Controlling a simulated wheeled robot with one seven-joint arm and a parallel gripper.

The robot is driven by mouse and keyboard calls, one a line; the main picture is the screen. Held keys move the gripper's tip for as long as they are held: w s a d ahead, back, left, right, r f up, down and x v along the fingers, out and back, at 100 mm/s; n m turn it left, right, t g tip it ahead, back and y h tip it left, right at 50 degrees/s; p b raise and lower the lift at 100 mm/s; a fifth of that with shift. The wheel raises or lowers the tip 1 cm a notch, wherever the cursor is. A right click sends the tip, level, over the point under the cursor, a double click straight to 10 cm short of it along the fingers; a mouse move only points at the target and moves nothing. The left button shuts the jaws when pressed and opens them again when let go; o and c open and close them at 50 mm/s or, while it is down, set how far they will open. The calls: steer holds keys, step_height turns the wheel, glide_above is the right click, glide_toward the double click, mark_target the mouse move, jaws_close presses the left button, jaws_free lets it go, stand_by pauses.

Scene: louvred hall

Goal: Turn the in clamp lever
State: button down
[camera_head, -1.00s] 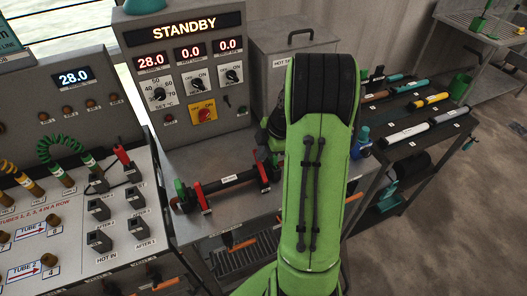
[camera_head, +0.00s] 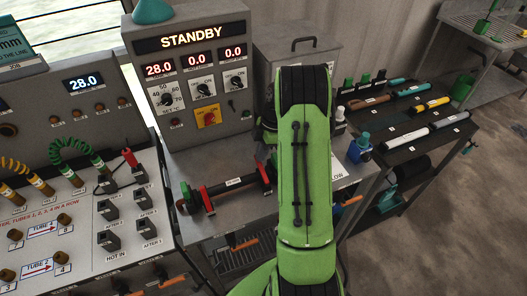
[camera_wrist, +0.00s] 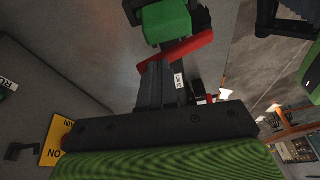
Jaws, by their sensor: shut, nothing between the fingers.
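A clamp fixture on the steel bench holds a dark tube (camera_head: 236,184) between a left red clamp piece (camera_head: 207,200) and a right one, partly covered by my arm. A green end block (camera_head: 186,196) sits at its left. In the wrist view a green block (camera_wrist: 165,20) and a red bar (camera_wrist: 185,47) lie just beyond my gripper (camera_wrist: 157,70). Its dark fingers are together and empty, their tips close to the red bar; I cannot tell whether they touch. In the head view my arm hides the gripper. I cannot read which lever is marked "in".
A control box (camera_head: 195,75) reading STANDBY stands behind the fixture, with a grey lidded box (camera_head: 292,45) beside it. A blue bottle (camera_head: 360,148) stands right of my arm. A panel with tubes and switches fills the left. A dark tool table (camera_head: 405,130) is at the right.

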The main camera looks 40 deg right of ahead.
steer(key=shift+w+d+f+b, duration=0.15)
steer(key=shift+w+f+b, duration=0.35)
steer(key=shift+f, duration=0.15)
steer(key=shift+w+d+f+b, duration=0.1)
steer(key=shift+w+f+b, duration=0.35)
steer(key=shift+f, duration=0.15)
